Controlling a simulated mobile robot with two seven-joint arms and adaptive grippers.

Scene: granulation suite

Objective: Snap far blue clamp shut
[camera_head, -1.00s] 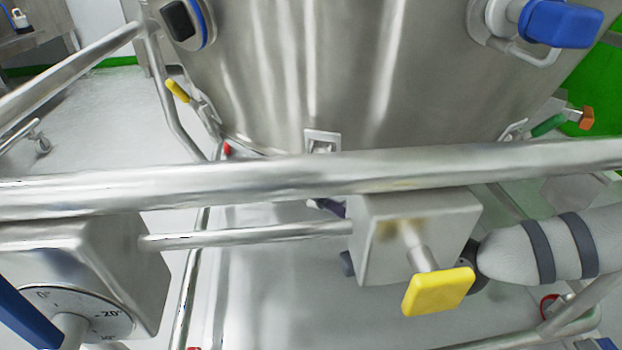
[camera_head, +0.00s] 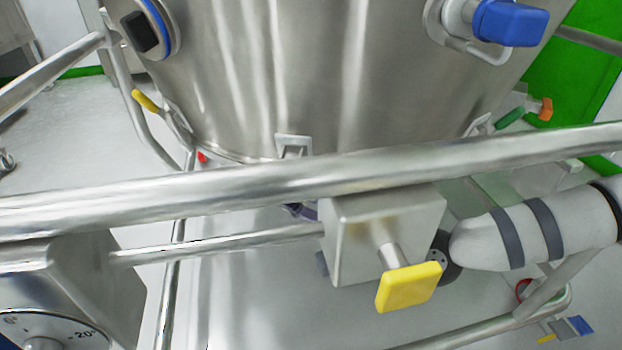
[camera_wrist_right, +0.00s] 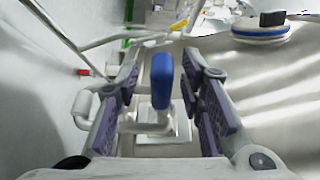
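In the right wrist view a blue clamp handle (camera_wrist_right: 161,82) stands upright between the two purple-padded fingers of my right gripper (camera_wrist_right: 161,62). The fingers are spread, with visible gaps on both sides of the handle. A pale metal base plate (camera_wrist_right: 158,125) shows below the handle. In the head view my right arm comes in from the right behind a metal box, and only a bit of purple gripper (camera_head: 302,210) shows under the rail. This clamp cannot be made out there. My left gripper is not in view.
A thick steel rail (camera_head: 250,190) crosses in front of the steel vessel (camera_head: 310,80). A metal box (camera_head: 385,235) with a yellow handle (camera_head: 409,287) hides part of my right arm. Another blue handle (camera_head: 510,22) is on the vessel's upper right. A dial box (camera_head: 75,280) is lower left.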

